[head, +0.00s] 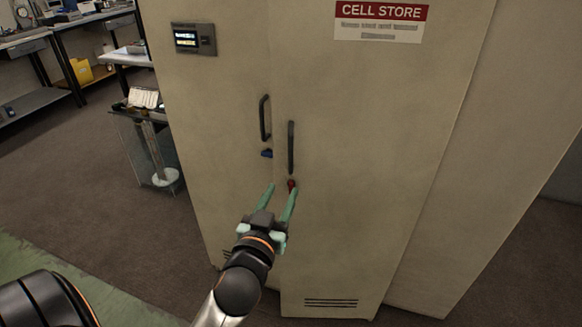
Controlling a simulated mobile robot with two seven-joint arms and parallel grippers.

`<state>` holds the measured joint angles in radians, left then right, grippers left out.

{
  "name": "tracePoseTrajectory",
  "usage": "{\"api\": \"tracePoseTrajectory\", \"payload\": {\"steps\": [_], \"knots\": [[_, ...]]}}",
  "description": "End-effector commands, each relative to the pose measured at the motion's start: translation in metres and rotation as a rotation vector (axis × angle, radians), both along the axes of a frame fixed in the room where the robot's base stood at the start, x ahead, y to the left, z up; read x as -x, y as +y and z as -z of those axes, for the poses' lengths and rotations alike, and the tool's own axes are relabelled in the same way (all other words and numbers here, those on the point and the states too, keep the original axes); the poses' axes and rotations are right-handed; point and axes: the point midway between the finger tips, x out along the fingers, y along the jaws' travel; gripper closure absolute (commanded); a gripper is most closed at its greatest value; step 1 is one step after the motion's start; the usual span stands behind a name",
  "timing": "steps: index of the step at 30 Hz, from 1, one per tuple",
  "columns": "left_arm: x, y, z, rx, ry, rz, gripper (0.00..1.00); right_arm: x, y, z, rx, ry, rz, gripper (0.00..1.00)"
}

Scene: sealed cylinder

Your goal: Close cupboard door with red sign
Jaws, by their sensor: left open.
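The cupboard door with the red sign (360,130) fills the middle of the head view. Its red sign (381,11) reads "CELL STORE". The door's lower left edge looks slightly proud of the neighbouring panel; I cannot tell how wide any gap is. My right gripper is not in view.
A small trolley (135,128) stands left of the cupboard, and workbenches (75,30) are farther back. The floor (80,170) at left is mostly clear.

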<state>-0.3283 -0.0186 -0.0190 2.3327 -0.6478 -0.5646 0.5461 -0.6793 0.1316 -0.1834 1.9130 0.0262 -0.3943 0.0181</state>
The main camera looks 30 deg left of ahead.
Motion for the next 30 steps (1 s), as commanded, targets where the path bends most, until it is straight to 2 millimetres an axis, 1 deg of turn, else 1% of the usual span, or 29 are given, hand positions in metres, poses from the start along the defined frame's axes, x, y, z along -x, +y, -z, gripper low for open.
{"api": "tracePoseTrajectory", "payload": {"steps": [1, 3, 5, 8, 11, 18, 21, 25, 30], "knots": [[0.000, 0.005, -0.009, 0.000, -0.027, -0.020, 0.54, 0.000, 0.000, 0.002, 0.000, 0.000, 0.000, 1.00], [-0.001, 0.009, -0.017, 0.001, -0.045, -0.034, 0.54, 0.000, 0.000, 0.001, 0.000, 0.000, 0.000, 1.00], [-0.004, 0.011, -0.019, -0.001, -0.047, -0.037, 0.54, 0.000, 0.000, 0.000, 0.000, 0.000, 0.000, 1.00], [-0.015, 0.014, -0.019, -0.003, -0.047, -0.035, 0.54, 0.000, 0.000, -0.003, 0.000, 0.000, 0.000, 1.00], [-0.031, 0.020, -0.020, -0.003, -0.046, -0.034, 0.54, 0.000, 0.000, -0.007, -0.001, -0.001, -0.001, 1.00], [-0.076, 0.036, -0.019, -0.003, -0.044, -0.034, 0.54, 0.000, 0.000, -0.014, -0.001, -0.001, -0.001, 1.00], [-0.092, 0.042, -0.019, -0.003, -0.044, -0.033, 0.54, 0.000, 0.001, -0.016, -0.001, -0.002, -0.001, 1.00], [-0.106, 0.047, -0.017, -0.001, -0.042, -0.032, 0.54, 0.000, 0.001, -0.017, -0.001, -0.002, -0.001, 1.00], [-0.115, 0.050, -0.016, 0.000, -0.041, -0.033, 0.54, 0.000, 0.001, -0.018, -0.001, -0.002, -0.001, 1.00]]}}
